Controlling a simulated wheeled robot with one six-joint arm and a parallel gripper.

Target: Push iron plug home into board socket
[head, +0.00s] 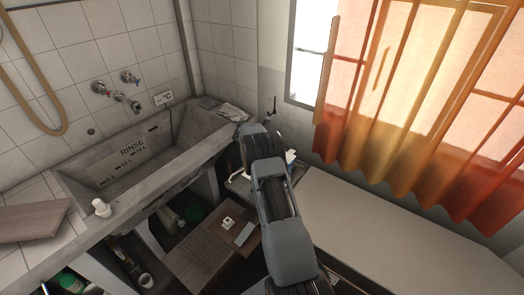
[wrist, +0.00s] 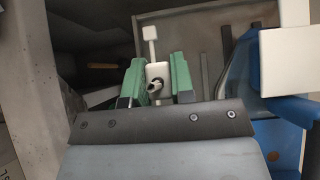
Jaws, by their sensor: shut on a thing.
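In the wrist view, my gripper (wrist: 157,82) has its two green fingers shut on a small white piece, which looks like the iron plug (wrist: 158,70). A dark round opening with a pale stub shows on its near face. In the head view my arm hides the gripper and plug. I cannot identify the board socket for certain, nor tell whether the plug touches it. A blue body with white parts (wrist: 238,80), possibly the iron, is right of the fingers.
The concrete washtub (head: 135,160) stands left of my arm, with a wall outlet (head: 163,98) above it. A long pale surface (head: 390,225) is clear to the right. A wooden panel (head: 195,260) carries small items below the tub. An orange curtain (head: 420,90) hangs at the window.

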